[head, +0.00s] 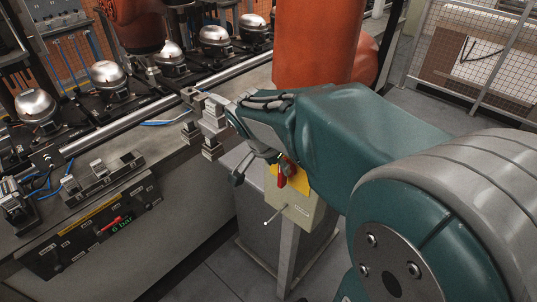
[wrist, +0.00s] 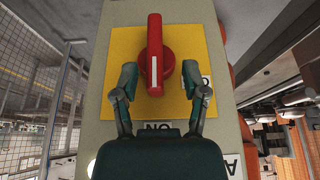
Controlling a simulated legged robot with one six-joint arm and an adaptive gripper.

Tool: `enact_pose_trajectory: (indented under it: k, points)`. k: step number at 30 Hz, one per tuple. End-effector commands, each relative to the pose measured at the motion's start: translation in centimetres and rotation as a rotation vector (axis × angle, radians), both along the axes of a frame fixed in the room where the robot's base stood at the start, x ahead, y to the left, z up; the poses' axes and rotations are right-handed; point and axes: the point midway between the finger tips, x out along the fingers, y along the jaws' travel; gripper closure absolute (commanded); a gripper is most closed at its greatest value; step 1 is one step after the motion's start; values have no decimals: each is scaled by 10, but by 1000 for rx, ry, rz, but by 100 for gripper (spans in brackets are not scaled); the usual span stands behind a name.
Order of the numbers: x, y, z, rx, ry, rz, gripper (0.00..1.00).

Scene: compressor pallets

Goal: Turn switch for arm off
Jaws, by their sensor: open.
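The red switch handle (wrist: 155,55) stands on a yellow plate (wrist: 120,50) in the wrist view, which shows the panel upside down. Its white line points down the picture, toward the ON label (wrist: 158,127). A second label (wrist: 207,80) at the right is partly hidden by a finger. My gripper (wrist: 160,72) is open, one finger on each side of the handle's lower end, with visible gaps. In the head view the red switch handle (head: 282,178) shows on the pale switch box (head: 291,211), just below my teal arm's wrist.
A bench with several silver compressors (head: 106,73) runs along the left, with a control panel (head: 90,228) reading 6 bar on its side. An orange robot arm (head: 315,45) stands behind my arm. Mesh fencing (head: 470,50) is at the right. Floor is free around the switch box.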

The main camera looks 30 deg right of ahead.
Motion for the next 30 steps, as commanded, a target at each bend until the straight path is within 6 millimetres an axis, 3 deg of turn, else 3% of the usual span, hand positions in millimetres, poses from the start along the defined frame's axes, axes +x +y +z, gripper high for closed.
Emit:
enact_pose_trajectory:
  k: [4, 12, 13, 16, 19, 30]
  points:
    - [1, -9, -11, 5, 2, -2, 43]
    - [1, -8, -13, 3, 0, -3, 43]
    - [1, -8, -13, 3, 0, -2, 51]
    - [1, -7, -13, 3, 1, -2, 96]
    - [1, -5, -13, 2, 2, -2, 100]
    - [1, -7, -14, 5, 3, -2, 100]
